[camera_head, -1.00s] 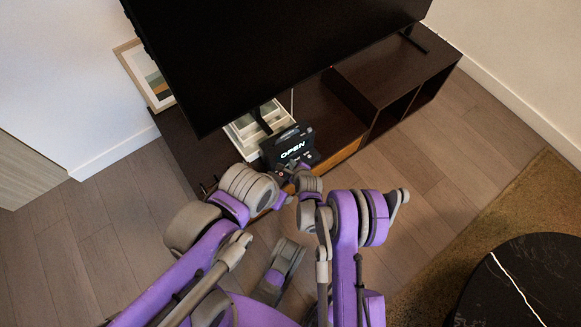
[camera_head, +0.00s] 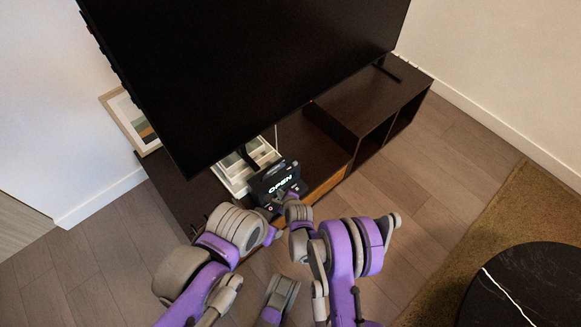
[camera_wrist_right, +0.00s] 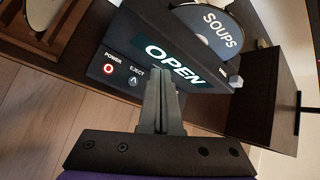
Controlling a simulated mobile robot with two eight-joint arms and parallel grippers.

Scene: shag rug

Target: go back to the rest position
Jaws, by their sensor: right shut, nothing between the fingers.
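My right gripper (camera_wrist_right: 160,82) is shut and empty in the right wrist view. Its fingertips point at the front of a black disc player (camera_wrist_right: 140,52) whose display reads OPEN. I cannot tell whether the tips touch it. In the head view the player (camera_head: 272,179) stands at the front edge of the TV stand, and my right gripper (camera_head: 293,198) is just in front of it. My left arm (camera_head: 228,228) reaches in from the left beside it. The left gripper's fingers are too small and hidden to read.
A disc marked SOUPS (camera_wrist_right: 222,32) sits at the player. A large TV (camera_head: 240,70) stands over the dark TV stand (camera_head: 375,100), with a white divided tray (camera_head: 232,178) beside the player. A round black table (camera_head: 530,290) stands on the rug (camera_head: 490,235) at right.

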